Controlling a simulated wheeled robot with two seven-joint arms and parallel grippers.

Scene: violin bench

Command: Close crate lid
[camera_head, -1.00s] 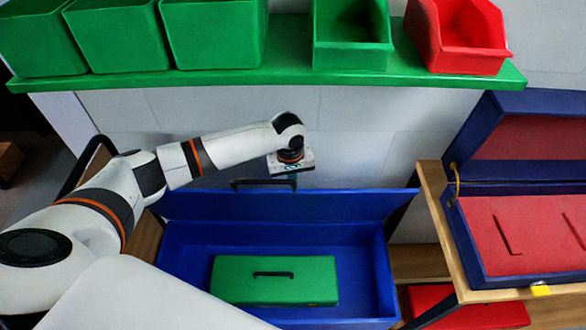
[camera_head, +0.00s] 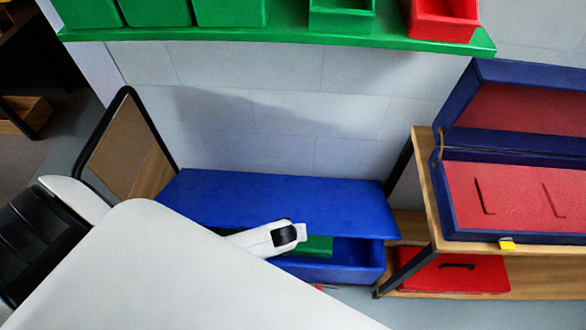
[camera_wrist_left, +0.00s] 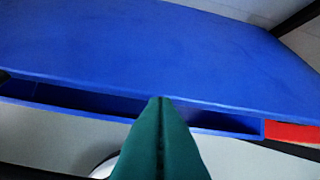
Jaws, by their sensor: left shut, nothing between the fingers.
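The blue crate lid (camera_head: 285,200) is tilted down over most of the blue crate (camera_head: 345,268) in the head view. A gap shows between its front edge and the crate's front wall. In the head view my arm hides the crate's front left. My right gripper is not in view.
A wooden rack (camera_head: 428,215) on the right carries an open blue violin case with red lining (camera_head: 515,200); a red case (camera_head: 450,272) lies on its lower shelf. A green shelf (camera_head: 270,35) with bins is above. A black-framed board (camera_head: 128,150) stands left.

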